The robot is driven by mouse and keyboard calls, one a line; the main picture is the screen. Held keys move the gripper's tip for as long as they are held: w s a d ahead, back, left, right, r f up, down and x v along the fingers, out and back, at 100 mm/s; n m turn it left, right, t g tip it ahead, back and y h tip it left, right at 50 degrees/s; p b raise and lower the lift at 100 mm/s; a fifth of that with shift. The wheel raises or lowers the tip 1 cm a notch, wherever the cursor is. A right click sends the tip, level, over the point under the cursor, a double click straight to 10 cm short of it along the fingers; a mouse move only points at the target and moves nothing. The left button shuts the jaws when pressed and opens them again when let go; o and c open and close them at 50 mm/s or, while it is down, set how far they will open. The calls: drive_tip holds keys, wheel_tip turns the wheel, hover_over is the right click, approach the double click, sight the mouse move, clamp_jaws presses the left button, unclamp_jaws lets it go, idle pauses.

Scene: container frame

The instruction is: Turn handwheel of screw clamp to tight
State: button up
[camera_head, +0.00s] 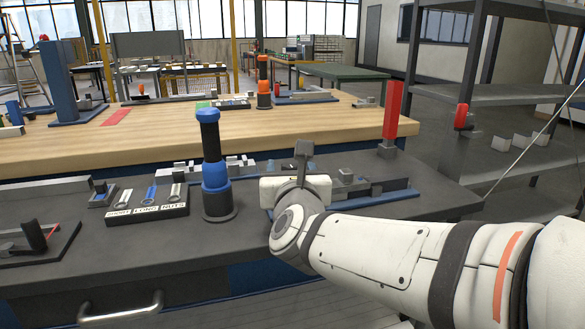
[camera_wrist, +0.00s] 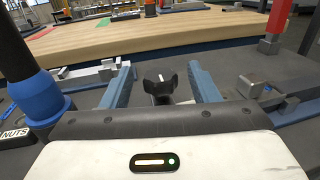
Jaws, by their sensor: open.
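In the wrist view, a dark lobed knob with a white mark, which looks like the handwheel (camera_wrist: 160,86), lies between the two blue fingers of my gripper (camera_wrist: 161,84). The fingers are spread apart, with a gap on each side of the knob; I see no contact. In the head view, my gripper's white body (camera_head: 282,188) is over the dark bench, in front of a fixture with a blue base (camera_head: 394,196) and grey metal blocks, apparently the screw clamp. My arm hides the handwheel and fingertips there. Grey metal parts (camera_wrist: 248,88) show right of the fingers.
A blue and black column (camera_head: 214,175) stands left of my gripper, also close in the wrist view (camera_wrist: 36,98). A labelled parts tray (camera_head: 146,202) is farther left. A red post (camera_head: 391,112) stands behind right. A wooden bench (camera_head: 150,140) lies beyond.

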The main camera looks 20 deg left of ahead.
sight(290, 162)
drive_tip(key=shift+x, duration=1.6)
drive_tip(key=shift+c, duration=0.3)
drive_tip(key=shift+d, duration=0.1)
drive_tip(key=c, duration=0.9)
